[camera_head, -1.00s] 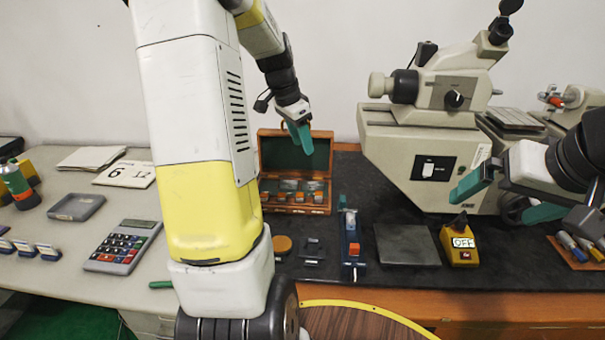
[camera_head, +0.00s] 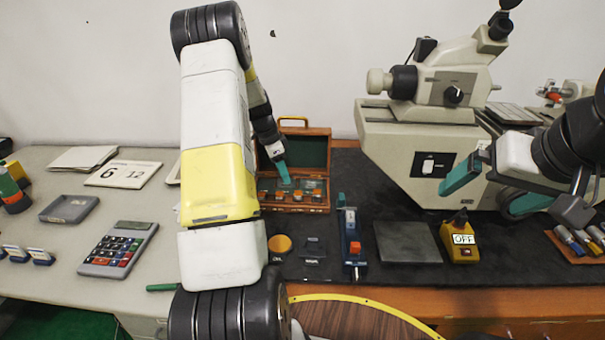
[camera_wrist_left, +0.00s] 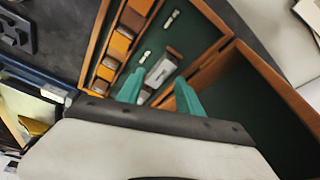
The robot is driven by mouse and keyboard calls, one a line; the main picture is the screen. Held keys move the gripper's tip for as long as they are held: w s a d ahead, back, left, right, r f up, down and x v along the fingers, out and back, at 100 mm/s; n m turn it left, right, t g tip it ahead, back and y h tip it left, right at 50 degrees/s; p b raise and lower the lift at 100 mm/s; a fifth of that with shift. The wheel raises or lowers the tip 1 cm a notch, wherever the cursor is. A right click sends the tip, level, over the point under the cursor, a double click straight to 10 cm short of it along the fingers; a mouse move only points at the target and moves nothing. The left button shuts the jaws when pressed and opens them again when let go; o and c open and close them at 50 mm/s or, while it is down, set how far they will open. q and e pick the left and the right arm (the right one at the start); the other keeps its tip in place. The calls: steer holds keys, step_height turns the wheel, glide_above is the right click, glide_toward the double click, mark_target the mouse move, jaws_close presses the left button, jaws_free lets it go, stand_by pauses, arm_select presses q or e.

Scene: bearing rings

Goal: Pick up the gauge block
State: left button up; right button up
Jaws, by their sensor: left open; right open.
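The gauge block (camera_wrist_left: 160,72) is a silvery block with a brown end, lying in the green-lined open wooden case (camera_wrist_left: 228,40). The case also shows in the head view (camera_head: 316,152). My left gripper (camera_wrist_left: 160,95) has teal fingers, open and empty, just short of the block and roughly to either side of it. In the head view my left gripper (camera_head: 284,173) points down into the case; I cannot make out the block clearly there. My right gripper (camera_head: 490,190) is open and empty at the right, in front of the microscope, far from the case.
Small orange-brown blocks (camera_wrist_left: 122,42) stand in a row along the case's side. A blue fixture (camera_head: 353,242), a dark plate (camera_head: 407,242) and a yellow OFF switch box (camera_head: 460,240) sit on the dark mat. A microscope (camera_head: 430,150) stands at the right. A calculator (camera_head: 118,248) lies left.

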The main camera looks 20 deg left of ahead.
arm_select(q)
steer(key=shift+x, duration=1.25)
jaws_close()
steer(key=shift+r, duration=0.2)
